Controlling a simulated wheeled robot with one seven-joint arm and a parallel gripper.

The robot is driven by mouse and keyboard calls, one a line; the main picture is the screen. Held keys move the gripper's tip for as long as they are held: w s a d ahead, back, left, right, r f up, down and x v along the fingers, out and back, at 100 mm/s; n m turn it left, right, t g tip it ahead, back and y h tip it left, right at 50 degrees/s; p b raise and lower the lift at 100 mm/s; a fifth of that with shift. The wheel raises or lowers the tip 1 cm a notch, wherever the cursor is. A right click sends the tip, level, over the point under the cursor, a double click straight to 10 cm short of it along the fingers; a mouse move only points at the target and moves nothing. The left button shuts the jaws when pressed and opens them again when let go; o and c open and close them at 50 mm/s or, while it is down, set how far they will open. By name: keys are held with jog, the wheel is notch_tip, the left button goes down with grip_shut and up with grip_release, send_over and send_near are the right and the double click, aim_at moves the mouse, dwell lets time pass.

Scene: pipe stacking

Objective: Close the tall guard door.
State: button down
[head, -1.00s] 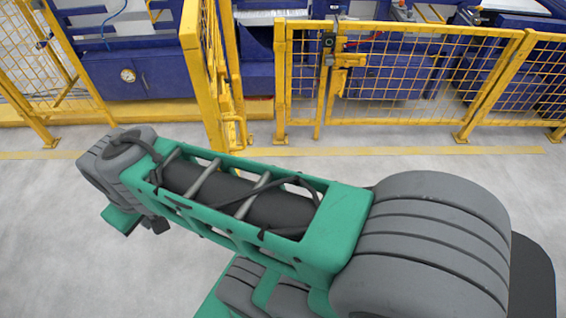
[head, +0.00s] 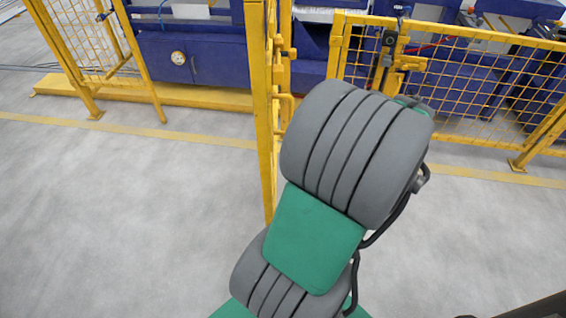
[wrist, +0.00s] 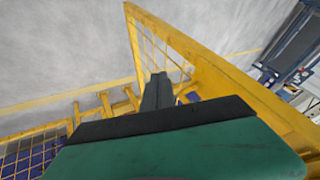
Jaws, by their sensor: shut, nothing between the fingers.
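The tall guard door (head: 264,120) is a yellow frame, seen almost edge-on in the head view, and it stands open, swung out from the fence line toward me. In the wrist view its yellow frame and mesh (wrist: 215,75) slant across the upper middle and right. My gripper (wrist: 158,80) shows in the wrist view as dark fingers, shut and empty, close in front of the door's mesh side. I cannot tell whether they touch it. In the head view my gripper is not visible, and my arm covers part of the door's right side.
A lower yellow mesh fence (head: 480,85) with a latch stands to the right. Another mesh panel (head: 95,50) is at the left. Blue machinery (head: 200,55) sits behind the opening. The grey floor (head: 120,210) at left is clear, with a yellow line across it.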

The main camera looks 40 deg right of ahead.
jog(key=w+a+f+b, duration=0.1)
jog(key=w+a+f, duration=0.2)
jog(key=w+f, duration=0.5)
jog(key=shift+a, duration=0.2)
jog(key=shift+w, duration=0.15)
